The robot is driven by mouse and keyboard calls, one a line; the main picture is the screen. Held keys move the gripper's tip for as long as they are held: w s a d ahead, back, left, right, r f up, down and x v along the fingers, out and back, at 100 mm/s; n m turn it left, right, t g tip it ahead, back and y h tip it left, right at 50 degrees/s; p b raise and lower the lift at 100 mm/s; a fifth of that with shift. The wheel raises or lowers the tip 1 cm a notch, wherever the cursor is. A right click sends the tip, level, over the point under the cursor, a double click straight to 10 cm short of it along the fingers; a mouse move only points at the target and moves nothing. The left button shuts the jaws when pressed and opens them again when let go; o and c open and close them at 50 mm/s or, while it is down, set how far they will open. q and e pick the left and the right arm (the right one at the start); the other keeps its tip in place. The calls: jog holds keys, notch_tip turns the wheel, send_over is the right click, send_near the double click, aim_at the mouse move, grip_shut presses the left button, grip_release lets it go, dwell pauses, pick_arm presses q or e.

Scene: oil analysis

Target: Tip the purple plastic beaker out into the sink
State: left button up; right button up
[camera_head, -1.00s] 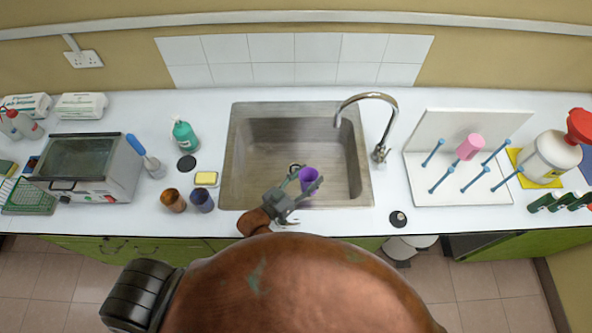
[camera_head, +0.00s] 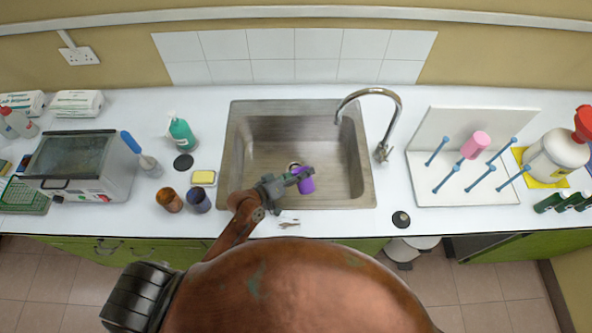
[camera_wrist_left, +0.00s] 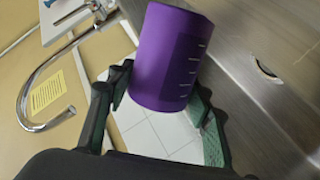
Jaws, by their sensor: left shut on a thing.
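The purple plastic beaker (camera_head: 305,181) is over the front part of the sink (camera_head: 240,168) in the head view. My left gripper (camera_head: 296,177) is shut on it. The beaker is tilted in the head view. In the left wrist view, the purple beaker (camera_wrist_left: 170,58), with pale graduation marks, sits between the two fingers of the left gripper (camera_wrist_left: 155,100). Its mouth and contents are hidden in both views. My right gripper is not in view.
A curved tap (camera_head: 390,110) stands at the sink's right. A pegboard rack (camera_head: 440,170) with a pink beaker (camera_head: 475,145) is further right. A brown beaker (camera_head: 169,200), a dark blue beaker (camera_head: 199,200) and a yellow sponge (camera_head: 204,177) stand left of the sink.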

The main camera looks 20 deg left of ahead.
pick_arm(q)
jog(key=shift+w+f+n, duration=0.1)
jog(key=shift+f+n, duration=0.2)
jog(key=shift+n, duration=0.2)
jog(key=shift+w+a+r+n+g+h+p, duration=0.15)
jog(key=shift+a+r+n+g+h+p, duration=0.1)
jog(key=shift+n+g+h+p, duration=0.3)
jog(key=shift+w+n+g, duration=0.1)
jog(key=shift+n+g, duration=0.25)
jog(key=shift+n, duration=0.2)
jog(key=shift+w+a+r, duration=0.1)
jog(key=shift+w+a, duration=0.3)
jog(key=shift+a, duration=0.05)
jog(key=shift+w+a+r+n+g+p, duration=0.2)
jog(key=shift+w+a+n+g+p, duration=0.25)
jog(key=shift+w+n+p, duration=0.35)
dwell(0.4)
jog(key=shift+n+g+h+p, duration=0.35)
jog(key=shift+n+h+p, duration=0.2)
jog(key=shift+p, duration=0.25)
dwell(0.4)
jog(key=shift+a+r, duration=0.15)
